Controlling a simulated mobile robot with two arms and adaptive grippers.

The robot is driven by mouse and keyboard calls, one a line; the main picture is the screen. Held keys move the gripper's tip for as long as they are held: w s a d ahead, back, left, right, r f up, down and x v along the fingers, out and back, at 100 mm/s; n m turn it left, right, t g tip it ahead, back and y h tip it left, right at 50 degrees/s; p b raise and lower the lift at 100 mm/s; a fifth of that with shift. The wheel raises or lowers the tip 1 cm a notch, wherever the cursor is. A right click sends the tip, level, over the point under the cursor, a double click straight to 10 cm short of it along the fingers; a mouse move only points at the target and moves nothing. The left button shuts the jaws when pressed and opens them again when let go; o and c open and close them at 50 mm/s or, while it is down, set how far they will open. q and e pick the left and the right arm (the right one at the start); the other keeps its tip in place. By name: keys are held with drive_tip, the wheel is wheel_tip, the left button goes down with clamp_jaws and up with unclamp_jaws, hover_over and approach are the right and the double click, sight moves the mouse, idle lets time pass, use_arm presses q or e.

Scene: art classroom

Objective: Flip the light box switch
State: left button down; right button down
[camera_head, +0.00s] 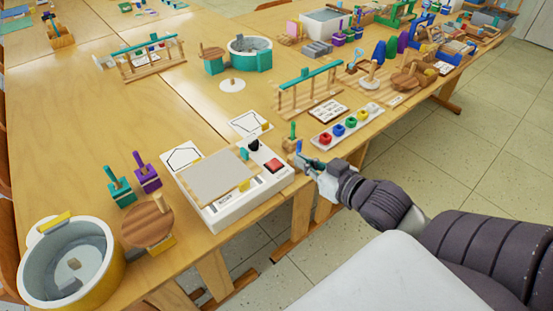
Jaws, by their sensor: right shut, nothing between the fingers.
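The light box (226,211) is a white, low box near the table's front edge, with a grey panel (215,176) on its top. A red switch (275,166) sits at its right end, beside a black knob (254,145). I cannot tell which way the switch is tipped. My right gripper (301,150) comes in from the right and is shut and empty. Its fingertips are just right of the red switch in the picture, by the box's right end. I cannot tell whether they touch the box. My left gripper is out of view.
A white tray with several coloured knobs (345,127) lies right of my gripper. A round wooden piece (147,222) and a white-and-yellow tub (110,258) stand left of the box. A teal-railed rack (311,74) stands behind. Bare tabletop (85,120) shows at left.

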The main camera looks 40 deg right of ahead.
hover_over(277, 164)
wheel_tip(277, 164, down, 2)
drive_tip(key=shift+f, duration=0.15)
wheel_tip(277, 164, down, 3)
drive_tip(key=shift+w+r+b, duration=0.1)
drive_tip(key=shift+b, duration=0.3)
drive_tip(key=shift+f, duration=0.75)
